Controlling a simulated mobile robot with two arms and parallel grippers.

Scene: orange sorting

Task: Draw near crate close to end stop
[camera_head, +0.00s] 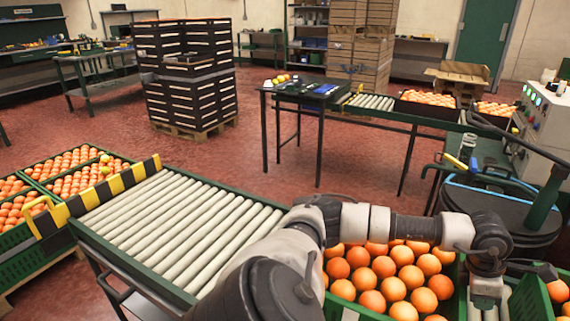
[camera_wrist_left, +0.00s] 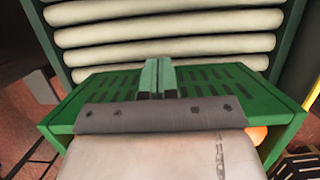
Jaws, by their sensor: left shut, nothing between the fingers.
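The crate (camera_head: 459,304) is green, full of oranges, and sits at the bottom right of the head view, at the right end of the roller conveyor (camera_head: 180,228). The end stop (camera_head: 118,183) is a yellow-and-black striped bar at the conveyor's left end, with bare rollers between it and the crate. My left arm reaches across the crate. My left gripper (camera_head: 487,301) is at the crate's right side. In the wrist view, its shut, empty fingers (camera_wrist_left: 158,77) are at the crate's slotted green wall (camera_wrist_left: 98,91); I cannot tell whether they touch. My right gripper is not in view.
Green crates of oranges (camera_head: 72,178) stand beyond the end stop. At the right are a round dark lidded container (camera_head: 500,205) and a control box (camera_head: 543,125). A second table with rollers (camera_head: 370,101) stands farther back. The red floor between is clear.

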